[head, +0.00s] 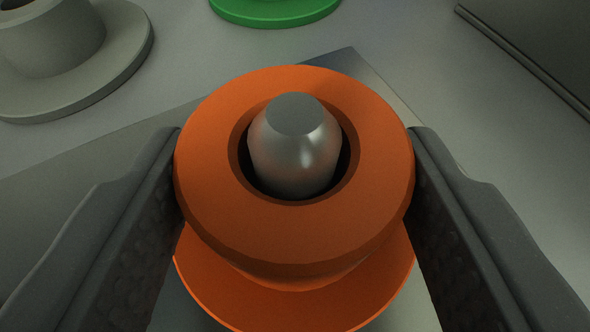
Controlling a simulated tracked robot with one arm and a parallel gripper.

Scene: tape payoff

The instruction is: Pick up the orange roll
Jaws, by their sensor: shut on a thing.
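The orange roll (215,148) fills the middle of the head view. It has a wide upper ring and a wider orange disc (300,312) shows below it. A grey metal peg (295,150) with a flat top stands up through the roll's centre hole. My gripper (295,160) has one dark finger on each side of the roll, and both fingers are shut on its upper ring. The roll is still around the peg. The underside of the roll is hidden.
A grey metal plate (90,180) lies under the roll. A grey round flanged thing (75,75) with a hole stands at the upper left. A green round base (275,12) shows at the top. A dark flat panel (540,40) is at the upper right.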

